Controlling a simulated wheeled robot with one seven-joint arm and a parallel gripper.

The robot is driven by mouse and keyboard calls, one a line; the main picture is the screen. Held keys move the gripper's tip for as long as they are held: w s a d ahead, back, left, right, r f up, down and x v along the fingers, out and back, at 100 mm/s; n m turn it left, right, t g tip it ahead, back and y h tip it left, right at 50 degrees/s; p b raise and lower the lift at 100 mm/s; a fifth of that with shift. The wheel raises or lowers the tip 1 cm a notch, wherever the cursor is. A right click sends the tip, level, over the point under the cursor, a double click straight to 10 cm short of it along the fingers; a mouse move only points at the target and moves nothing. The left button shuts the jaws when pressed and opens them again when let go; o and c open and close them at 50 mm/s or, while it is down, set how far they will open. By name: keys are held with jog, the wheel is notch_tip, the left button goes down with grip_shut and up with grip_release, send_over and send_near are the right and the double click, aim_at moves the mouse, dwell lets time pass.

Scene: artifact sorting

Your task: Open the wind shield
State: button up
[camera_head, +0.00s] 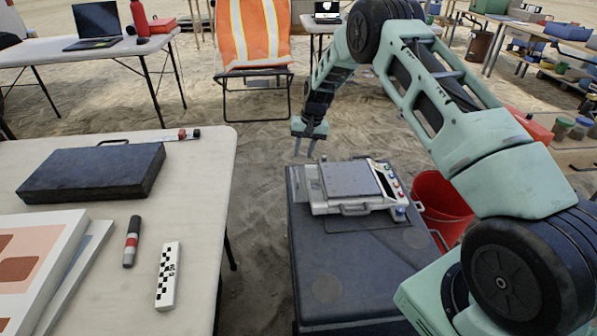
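A white and grey weighing scale (384,206) with coloured buttons on its right side lies on a dark case. A flat grey panel (348,179) covers most of its top, and a clear, see-through part (307,187) shows at its left end. I cannot tell for sure which of these is the wind shield. A small handle shows at the scale's front side. My gripper (304,154) points down above and behind the scale's left end. Its two fingers are apart with nothing between them, and it appears not to touch the scale.
The dark case (340,270) stands between a white table (205,185) at left and a red bucket (440,200) at right. The table holds a dark box (92,172), a marker (132,241) and a scale bar (168,276). An orange chair (254,35) stands behind.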

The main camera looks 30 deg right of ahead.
aim_at(297, 175)
jog(key=f, duration=0.3)
jog(key=a+f, duration=0.1)
jog(key=f, duration=0.4)
jog(key=shift+w+a+f+b, duration=0.3)
jog(key=shift+w+a, duration=0.05)
grip_shut()
